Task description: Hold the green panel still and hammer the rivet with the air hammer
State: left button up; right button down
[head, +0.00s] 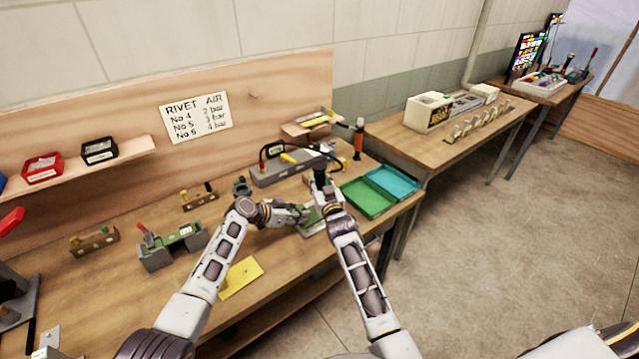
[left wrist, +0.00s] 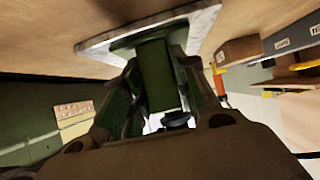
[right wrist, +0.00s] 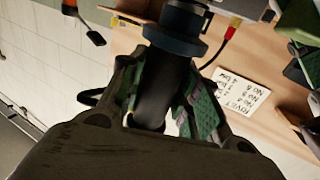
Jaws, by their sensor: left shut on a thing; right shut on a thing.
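The green panel (head: 309,222) lies on a pale plate at the front of the bench, partly covered by my arms. My left gripper (head: 302,213) is shut on it from the left. The left wrist view shows a green piece (left wrist: 157,75) between the fingers, above the pale plate (left wrist: 205,25). My right gripper (head: 324,192) is shut on the dark air hammer (head: 320,176), just above and beside the panel. In the right wrist view the hammer's black handle (right wrist: 157,90) sits between the fingers. I cannot make out the rivet or whether the hammer tip touches it.
A green tray (head: 368,199) and a blue tray (head: 393,181) stand to the right. A grey unit with a hose (head: 280,168) is behind. A yellow sheet (head: 240,277) lies at the front. A green-topped fixture (head: 172,247) stands left. Bare bench shows at the front left.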

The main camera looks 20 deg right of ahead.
aim_at(321, 172)
jog(key=shift+r, duration=0.5)
jog(key=shift+r, duration=2.5)
pick_arm(q)
jog(key=o, duration=0.9)
jog(key=shift+o, duration=0.2)
jog(key=shift+a, duration=0.15)
jog(key=v, duration=1.1)
jog(key=shift+s+a+r, duration=0.15)
jog(key=shift+a, duration=0.1)
jog(key=shift+s, duration=0.1)
pick_arm(e)
jog(key=shift+f, duration=0.1)
